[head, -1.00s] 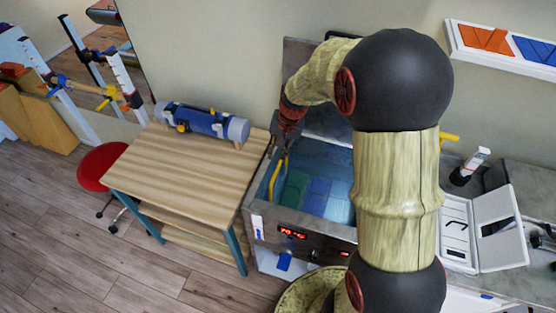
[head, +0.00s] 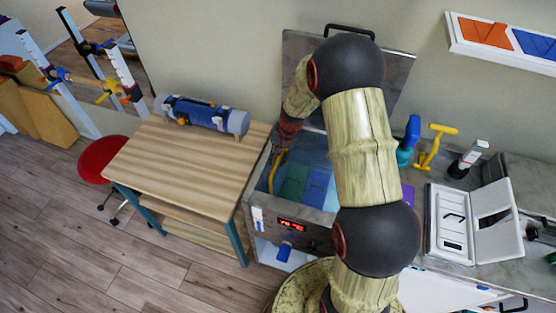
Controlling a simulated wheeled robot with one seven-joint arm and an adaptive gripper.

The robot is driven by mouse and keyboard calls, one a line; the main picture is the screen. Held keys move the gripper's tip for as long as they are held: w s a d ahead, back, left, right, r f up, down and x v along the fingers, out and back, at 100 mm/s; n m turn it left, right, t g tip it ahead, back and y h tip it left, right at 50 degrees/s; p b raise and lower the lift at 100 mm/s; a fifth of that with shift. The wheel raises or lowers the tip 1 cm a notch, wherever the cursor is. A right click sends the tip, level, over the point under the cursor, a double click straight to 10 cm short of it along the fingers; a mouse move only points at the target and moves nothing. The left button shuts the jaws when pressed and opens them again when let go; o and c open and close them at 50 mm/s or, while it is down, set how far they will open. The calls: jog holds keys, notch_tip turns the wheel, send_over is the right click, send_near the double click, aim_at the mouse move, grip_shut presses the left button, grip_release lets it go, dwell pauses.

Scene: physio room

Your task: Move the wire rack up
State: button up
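A water-filled steel tank (head: 322,222) stands right of the wooden table, with its lid raised behind it. A green pack (head: 294,183) and a blue pack (head: 318,188) lie under the water. A thin yellow handle (head: 271,182) rises along the tank's left inner side; it appears to belong to the wire rack, whose wires I cannot make out. My gripper (head: 275,155) points down at the top of this handle, by the tank's left rim. It is too small and dark to tell whether its fingers are closed on the handle. My arm hides the tank's right part.
The wooden table (head: 190,165) bears a blue-grey cylinder device (head: 205,115). A red stool (head: 105,158) is at left. Right of the tank stand a yellow T-shaped tool (head: 432,146), a blue-teal item (head: 408,142) and an open white case (head: 470,225). A wall shelf (head: 500,42) is above.

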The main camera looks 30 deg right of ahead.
jog(key=shift+f, duration=0.1)
jog(key=shift+c, duration=0.8)
grip_shut()
